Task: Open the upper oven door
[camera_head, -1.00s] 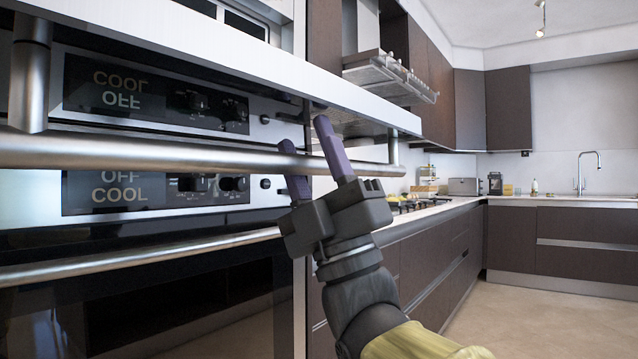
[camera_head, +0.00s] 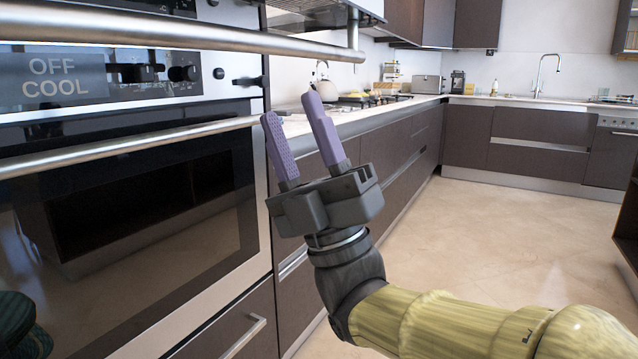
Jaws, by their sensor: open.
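The upper oven door is cut off by the top edge of the head view. Its mirror-like lower face shows there, tipped out from the oven front. Its silver handle bar (camera_head: 190,33) runs across the top, with an end bracket at right. My gripper (camera_head: 291,107) has two purple fingers, pointing up and spread apart with nothing between them. It is below the right part of this bar, apart from it in the picture. The left fingertip overlaps the right end of the lower oven's handle (camera_head: 120,147); I cannot tell whether they touch.
The control panel (camera_head: 100,80) reads OFF COOL. The lower oven door (camera_head: 150,205) is closed, above a drawer handle (camera_head: 245,335). A counter with a hob (camera_head: 365,100) runs back at right. Tiled floor (camera_head: 480,240) is open at right.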

